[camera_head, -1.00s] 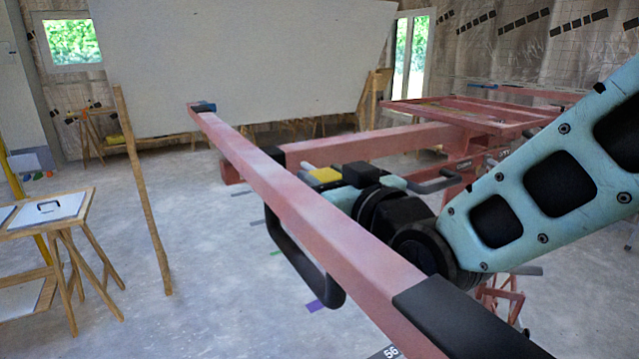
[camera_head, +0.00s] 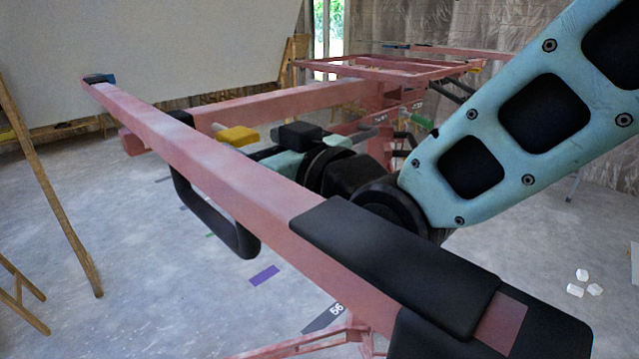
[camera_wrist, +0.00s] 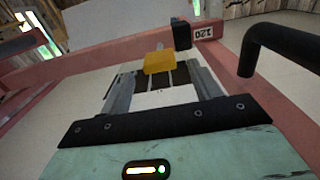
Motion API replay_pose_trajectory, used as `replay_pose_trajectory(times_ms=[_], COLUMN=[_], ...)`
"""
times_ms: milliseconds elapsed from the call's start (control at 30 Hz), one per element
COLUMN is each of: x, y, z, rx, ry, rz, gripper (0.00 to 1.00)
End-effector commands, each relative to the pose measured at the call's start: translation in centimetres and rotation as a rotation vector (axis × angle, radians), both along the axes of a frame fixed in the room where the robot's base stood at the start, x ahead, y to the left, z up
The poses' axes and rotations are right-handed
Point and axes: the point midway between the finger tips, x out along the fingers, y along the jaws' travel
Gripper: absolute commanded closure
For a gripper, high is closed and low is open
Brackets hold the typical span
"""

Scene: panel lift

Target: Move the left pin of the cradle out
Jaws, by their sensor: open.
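A yellow pin handle (camera_head: 237,136) shows just left of my gripper (camera_head: 262,150), behind the long red bar of the cradle (camera_head: 215,165). In the wrist view the yellow handle (camera_wrist: 159,62) lies ahead, near the tips of my gripper (camera_wrist: 162,78), roughly in line with the gap between the fingers. My gripper is open, with a finger on each side of the gap. I cannot tell whether the fingers touch the handle. A red beam (camera_wrist: 95,62) with a "120" label crosses behind it. The foreground bar partly hides the gripper in the head view.
A black looped handle (camera_head: 215,228) hangs under the near red bar; a black bar (camera_wrist: 285,50) shows at right in the wrist view. A large pale panel (camera_head: 150,50) stands behind. A wooden prop (camera_head: 50,190) leans at left. Floor at lower left is largely clear.

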Motion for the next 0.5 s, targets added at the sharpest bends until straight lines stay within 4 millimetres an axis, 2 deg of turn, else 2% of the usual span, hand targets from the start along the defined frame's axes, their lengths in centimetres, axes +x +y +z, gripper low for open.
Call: replay_pose_trajectory(times_ms=[300,500], x=[-4.4,-6.6], y=[-5.2,-7.7], z=[-0.3,-0.5], rx=[0.001,0.003], ry=[-0.003,-0.004], rz=[-0.001,0.000], gripper=[0.37,0.37])
